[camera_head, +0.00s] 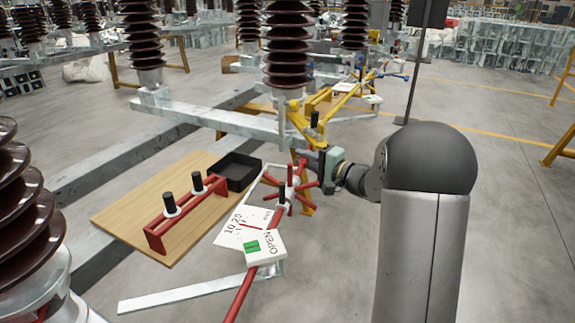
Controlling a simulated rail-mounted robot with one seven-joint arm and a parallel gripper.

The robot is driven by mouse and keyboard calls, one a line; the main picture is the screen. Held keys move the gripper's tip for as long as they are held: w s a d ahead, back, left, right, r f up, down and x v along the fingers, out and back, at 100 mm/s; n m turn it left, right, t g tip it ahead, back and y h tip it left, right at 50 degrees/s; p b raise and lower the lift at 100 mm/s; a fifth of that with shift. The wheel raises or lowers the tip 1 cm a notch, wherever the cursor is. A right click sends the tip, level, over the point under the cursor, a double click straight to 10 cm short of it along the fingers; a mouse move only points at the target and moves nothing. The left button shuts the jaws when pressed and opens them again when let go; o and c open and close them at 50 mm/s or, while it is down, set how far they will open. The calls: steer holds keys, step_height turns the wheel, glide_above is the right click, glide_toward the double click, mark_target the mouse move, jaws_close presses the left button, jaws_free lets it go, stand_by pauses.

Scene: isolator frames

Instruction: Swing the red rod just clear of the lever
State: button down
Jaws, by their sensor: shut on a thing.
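My gripper (309,158), with a pale green body, is shut beside the red spoked wheel and the yellow metalwork. A short red rod (300,166) shows at its fingertips, above the red wheel (289,188). Overlap hides the exact grip and whether the rod is joined to the wheel. A yellow lever-like arm (297,118) slants down just behind and above the fingertips. I cannot tell whether rod and lever touch. A black-topped pin (314,122) stands by the lever.
A white scale plate (240,228) and green-marked OPEN sign (265,248) sit in front, above a long red bar (238,295). Left is a wooden board (125,212) with a red stand (190,214) and black tray (240,172). Brown insulators (288,50) rise behind.

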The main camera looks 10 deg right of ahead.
steer(key=shift+a, duration=0.1)
steer(key=c, duration=1.4)
jaws_free()
steer(key=shift+s+d, duration=0.1)
steer(key=shift+d, duration=0.1)
steer(key=p+v, duration=0.1)
steer(key=v, duration=1.6)
steer(key=shift+s, duration=0.1)
